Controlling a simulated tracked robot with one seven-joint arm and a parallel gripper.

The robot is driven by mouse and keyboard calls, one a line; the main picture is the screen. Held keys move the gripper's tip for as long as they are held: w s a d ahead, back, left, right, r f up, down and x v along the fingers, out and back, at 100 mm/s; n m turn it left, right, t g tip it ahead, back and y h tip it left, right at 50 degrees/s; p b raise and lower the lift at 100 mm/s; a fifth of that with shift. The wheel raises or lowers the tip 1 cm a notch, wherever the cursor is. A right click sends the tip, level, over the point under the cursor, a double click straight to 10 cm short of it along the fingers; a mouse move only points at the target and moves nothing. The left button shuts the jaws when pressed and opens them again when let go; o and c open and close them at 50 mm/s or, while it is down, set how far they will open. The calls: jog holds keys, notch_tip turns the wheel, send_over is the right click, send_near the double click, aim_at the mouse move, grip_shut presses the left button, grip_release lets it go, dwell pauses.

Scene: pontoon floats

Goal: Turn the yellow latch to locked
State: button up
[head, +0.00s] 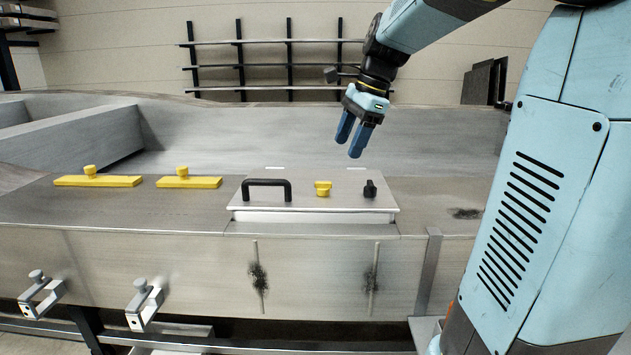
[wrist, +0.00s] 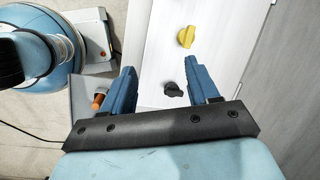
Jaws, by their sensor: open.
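The yellow latch (head: 323,188) is a small knob on the raised metal lid (head: 300,205), between a black handle and a black knob. In the wrist view the yellow latch (wrist: 187,37) shows beyond the right fingertip, with the black knob (wrist: 173,90) between the fingers. My gripper (head: 350,147) has blue fingers, is open and empty, and hangs above and behind the lid, apart from it. Its fingertips also show in the wrist view (wrist: 160,70). I cannot tell whether the latch's present angle means locked or unlocked.
The black handle (head: 266,190) stands left of the latch and the black knob (head: 370,189) right of it. Two yellow bars (head: 98,181) (head: 188,182) with knobs lie on the metal deck (head: 120,208) at left. Grey brackets (head: 144,304) stick out from the front side. A rack stands behind.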

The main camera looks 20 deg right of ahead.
aim_at(325, 182)
jog(key=w+d+m+y, duration=0.1)
jog(key=w+d+m, duration=0.1)
jog(key=w+m, duration=0.4)
jog(key=shift+n+g, duration=0.4)
jog(key=shift+n, duration=0.2)
jog(key=x, duration=1.3)
jog(key=shift+w+a+f, duration=0.1)
jog(key=shift+w+f, duration=0.2)
jog(key=shift+w, duration=0.1)
jog(key=shift+c, duration=0.4)
jog(key=c, duration=0.9)
jog(key=shift+c, duration=0.2)
